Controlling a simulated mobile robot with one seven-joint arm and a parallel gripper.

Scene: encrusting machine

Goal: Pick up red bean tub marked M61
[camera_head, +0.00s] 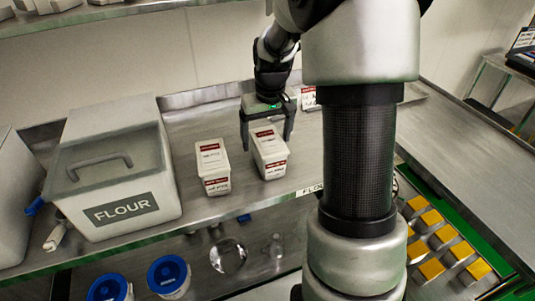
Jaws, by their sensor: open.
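Two white tubs with red-and-white labels stand side by side on the steel shelf. My gripper (267,136) points down over the right tub (270,160), its open fingers at either side of that tub's far part. I cannot tell whether the fingers touch it. The left tub (212,165) stands apart, a little to the left. Another label (309,97) shows behind my gripper, mostly hidden by my arm. The label writing is too small to read surely, so I cannot tell which tub is M61.
A large flour bin (118,170) stands left of the tubs. Blue-lidded containers (168,274) sit on the lower level. Yellow-topped blocks (432,268) lie at the right on a green-edged surface. My arm hides much of the middle right.

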